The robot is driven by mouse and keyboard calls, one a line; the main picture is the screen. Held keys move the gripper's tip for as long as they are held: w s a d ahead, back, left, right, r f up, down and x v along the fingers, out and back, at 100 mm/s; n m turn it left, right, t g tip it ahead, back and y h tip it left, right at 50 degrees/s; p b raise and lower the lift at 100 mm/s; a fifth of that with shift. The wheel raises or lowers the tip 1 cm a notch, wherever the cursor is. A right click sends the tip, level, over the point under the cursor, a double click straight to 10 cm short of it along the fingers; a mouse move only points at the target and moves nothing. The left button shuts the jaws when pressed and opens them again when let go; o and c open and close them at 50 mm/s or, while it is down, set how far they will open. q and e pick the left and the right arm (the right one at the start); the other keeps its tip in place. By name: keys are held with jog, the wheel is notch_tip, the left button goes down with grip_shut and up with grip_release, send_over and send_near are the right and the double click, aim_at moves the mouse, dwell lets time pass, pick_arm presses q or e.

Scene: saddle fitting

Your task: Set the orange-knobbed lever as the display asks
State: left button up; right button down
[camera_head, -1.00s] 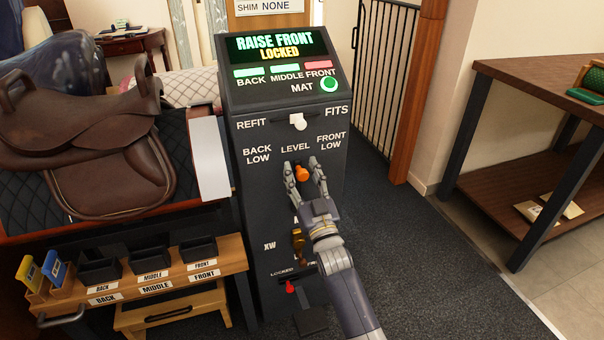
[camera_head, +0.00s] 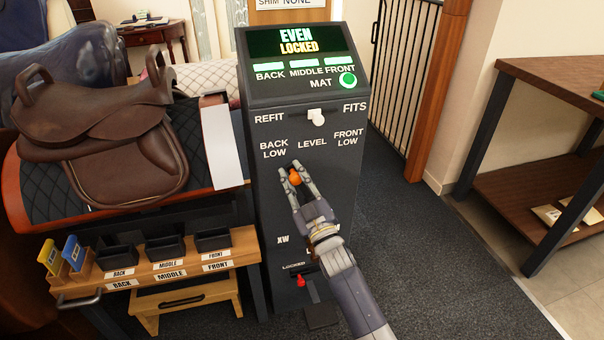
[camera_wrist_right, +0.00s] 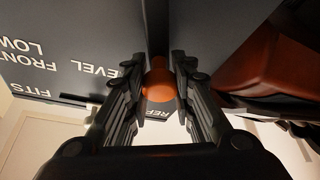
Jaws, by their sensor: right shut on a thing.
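The orange knob (camera_head: 295,179) of the lever is on the dark console's front, below the words BACK LOW, LEVEL and FRONT LOW. It sits left of LEVEL, towards BACK LOW. My right gripper (camera_head: 294,176) is shut on the knob; in the right wrist view the knob (camera_wrist_right: 160,84) lies between the two fingers. The display (camera_head: 296,41) reads EVEN, LOCKED. The lights under it for BACK, MIDDLE and FRONT are all green. My left gripper is not in view.
A brown saddle (camera_head: 95,125) rests on a stand at the left. A white-knobbed lever (camera_head: 317,118) is between REFIT and FITS. A red lever (camera_head: 301,280) is low by LOCKED. A bench with dark bins (camera_head: 165,248) stands front left; a wooden table (camera_head: 560,90) is right.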

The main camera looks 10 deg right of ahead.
jog(key=shift+s+a+f, duration=0.1)
jog(key=shift+a+f, duration=0.05)
jog(key=shift+f, duration=0.05)
jog(key=c, duration=1.4)
grip_release()
jog(key=shift+o, duration=0.4)
jog(key=shift+r, duration=0.15)
jog(key=shift+s, duration=0.1)
jog(key=shift+s+f, duration=0.25)
jog(key=shift+s, duration=0.05)
jog(key=v, duration=1.1)
